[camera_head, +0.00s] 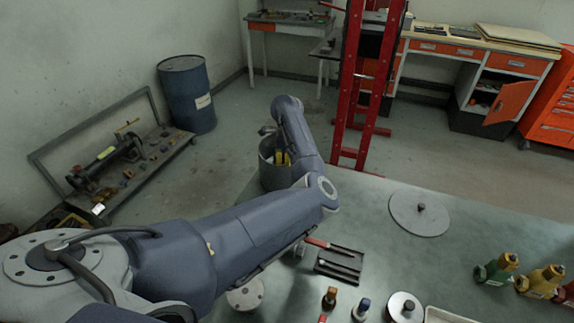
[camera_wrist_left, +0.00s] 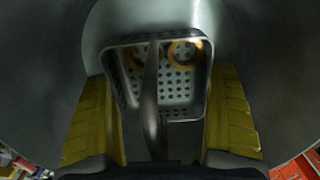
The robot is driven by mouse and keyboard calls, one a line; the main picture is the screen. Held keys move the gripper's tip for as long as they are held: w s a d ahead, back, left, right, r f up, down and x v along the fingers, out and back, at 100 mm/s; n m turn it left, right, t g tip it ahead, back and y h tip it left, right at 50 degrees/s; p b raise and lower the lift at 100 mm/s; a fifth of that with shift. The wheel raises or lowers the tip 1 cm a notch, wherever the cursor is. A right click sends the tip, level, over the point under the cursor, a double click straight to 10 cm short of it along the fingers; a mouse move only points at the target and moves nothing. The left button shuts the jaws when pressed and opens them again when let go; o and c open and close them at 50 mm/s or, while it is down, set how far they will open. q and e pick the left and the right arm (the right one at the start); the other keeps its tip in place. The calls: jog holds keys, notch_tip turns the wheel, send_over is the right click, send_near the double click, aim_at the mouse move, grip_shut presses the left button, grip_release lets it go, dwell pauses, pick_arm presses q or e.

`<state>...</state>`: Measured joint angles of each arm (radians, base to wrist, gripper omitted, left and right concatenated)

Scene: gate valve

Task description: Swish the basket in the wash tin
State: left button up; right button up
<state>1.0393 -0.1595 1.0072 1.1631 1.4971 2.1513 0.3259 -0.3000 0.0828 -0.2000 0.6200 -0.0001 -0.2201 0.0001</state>
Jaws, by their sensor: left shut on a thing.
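The wash tin (camera_head: 267,176) is a grey, round, open-topped vessel at the table's far left edge in the head view. My left gripper (camera_head: 283,159) reaches down into its mouth, partly hidden by my arm. In the left wrist view the tin's curved inner wall (camera_wrist_left: 250,40) surrounds the perforated metal basket (camera_wrist_left: 180,90). The basket holds orange rings (camera_wrist_left: 184,50). Its dark handle (camera_wrist_left: 151,90) rises between the yellow fingers of my left gripper (camera_wrist_left: 158,125), which is shut on it. Whether the basket touches the tin's bottom cannot be told. My right gripper is out of view.
A round grey lid (camera_head: 420,214) with a knob lies on the green table (camera_head: 370,225). A dark tool tray (camera_head: 340,265), small bottles (camera_head: 330,297) and coloured valve-like pieces (camera_head: 497,269) stand nearer. A red frame (camera_head: 350,100) rises beyond the table.

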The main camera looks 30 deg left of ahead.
pick_arm(q)
jog(key=shift+f, duration=0.65)
dwell(4.7)
jog(key=shift+r, duration=0.85)
